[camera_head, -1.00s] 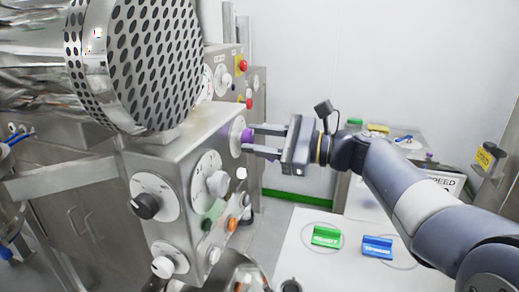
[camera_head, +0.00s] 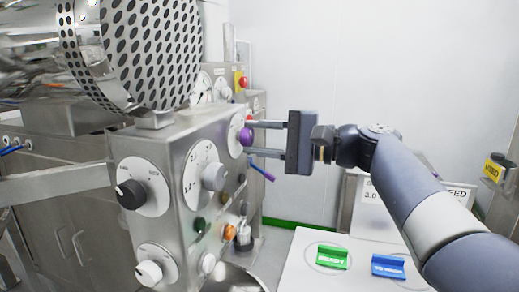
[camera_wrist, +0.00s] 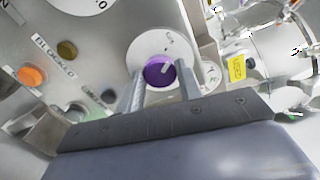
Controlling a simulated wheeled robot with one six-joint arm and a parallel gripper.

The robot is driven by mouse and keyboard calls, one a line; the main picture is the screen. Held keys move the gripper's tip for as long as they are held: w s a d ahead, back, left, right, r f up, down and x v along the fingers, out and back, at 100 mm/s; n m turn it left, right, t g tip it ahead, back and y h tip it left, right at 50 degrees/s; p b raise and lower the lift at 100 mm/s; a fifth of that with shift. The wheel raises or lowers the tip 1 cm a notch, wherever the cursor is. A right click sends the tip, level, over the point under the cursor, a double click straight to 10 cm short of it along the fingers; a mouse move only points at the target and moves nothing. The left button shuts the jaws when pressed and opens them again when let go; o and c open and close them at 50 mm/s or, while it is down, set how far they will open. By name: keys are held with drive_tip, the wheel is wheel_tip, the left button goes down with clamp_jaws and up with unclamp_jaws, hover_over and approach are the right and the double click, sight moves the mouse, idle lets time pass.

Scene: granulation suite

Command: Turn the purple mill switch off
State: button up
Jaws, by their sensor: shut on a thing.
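The purple mill switch (camera_head: 247,137) is a round knob on a white round dial plate (camera_head: 235,130), on the right-hand face of a steel control cabinet (camera_head: 160,235). My gripper (camera_head: 251,138) reaches it from the right, its two fingers on either side of the knob. In the wrist view the purple knob (camera_wrist: 158,72) sits between the fingertips (camera_wrist: 160,76), and they are shut on it. A pale pointer line on the knob slants to the upper right there. The plate's markings are too small to read.
A black knob (camera_head: 131,194), a large grey dial knob (camera_head: 213,177) and an orange button (camera_head: 229,232) share the cabinet. A perforated steel drum (camera_head: 150,55) overhangs it. Open space lies right of my gripper.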

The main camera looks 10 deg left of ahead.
drive_tip(key=shift+n+b, duration=0.5)
drive_tip(key=shift+n, duration=0.3)
drive_tip(key=o, duration=1)
drive_tip(key=d, duration=1)
drive_tip(key=shift+s+d, duration=0.4)
drive_tip(key=shift+s, duration=0.05)
